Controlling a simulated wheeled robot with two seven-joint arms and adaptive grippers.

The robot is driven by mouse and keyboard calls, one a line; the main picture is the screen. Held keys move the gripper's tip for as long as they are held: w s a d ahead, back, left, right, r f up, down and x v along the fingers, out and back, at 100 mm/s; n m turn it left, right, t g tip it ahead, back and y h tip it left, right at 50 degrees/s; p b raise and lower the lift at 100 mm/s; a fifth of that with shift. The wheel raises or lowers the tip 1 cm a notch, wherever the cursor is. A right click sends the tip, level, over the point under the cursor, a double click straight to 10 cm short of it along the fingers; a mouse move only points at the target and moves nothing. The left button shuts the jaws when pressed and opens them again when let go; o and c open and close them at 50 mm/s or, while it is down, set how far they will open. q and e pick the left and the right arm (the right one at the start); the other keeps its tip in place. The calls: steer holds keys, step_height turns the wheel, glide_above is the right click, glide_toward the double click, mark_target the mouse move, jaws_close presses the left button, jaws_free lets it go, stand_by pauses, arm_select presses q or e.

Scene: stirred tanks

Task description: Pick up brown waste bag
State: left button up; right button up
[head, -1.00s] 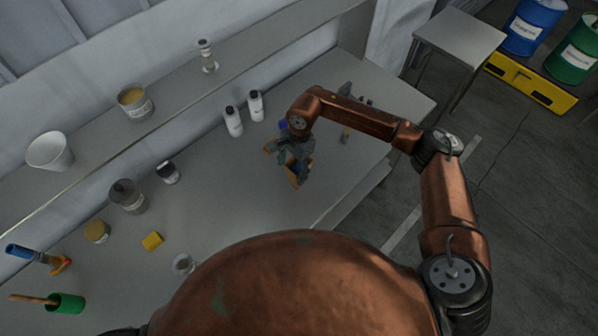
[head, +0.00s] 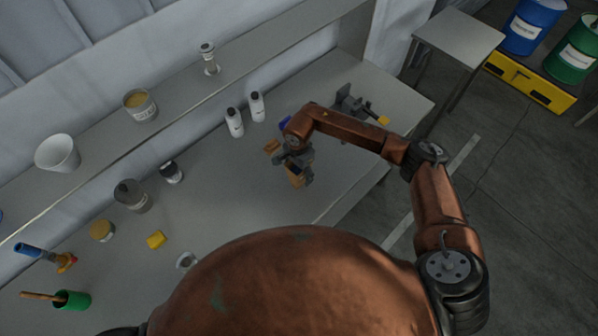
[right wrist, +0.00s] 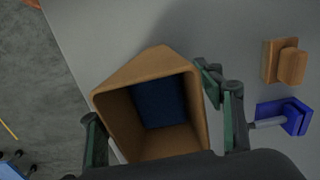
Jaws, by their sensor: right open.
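The brown waste bag (right wrist: 150,66) shows in the right wrist view as an open-topped brown container with a dark blue inside. My right gripper (right wrist: 158,118) is open, with one green-grey finger on either side of the bag. The right finger is very close to the bag's side; I cannot tell whether it touches. In the head view my right gripper (head: 299,160) is low over the bench and hides much of the bag (head: 295,180). My left gripper is not in view.
A wooden block (right wrist: 287,62) and a blue item (right wrist: 296,117) lie beside the bag. The bench (head: 230,190) is clear to the left of the gripper.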

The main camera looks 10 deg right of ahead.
steer(key=c, duration=1.3)
steer(key=shift+r, duration=0.15)
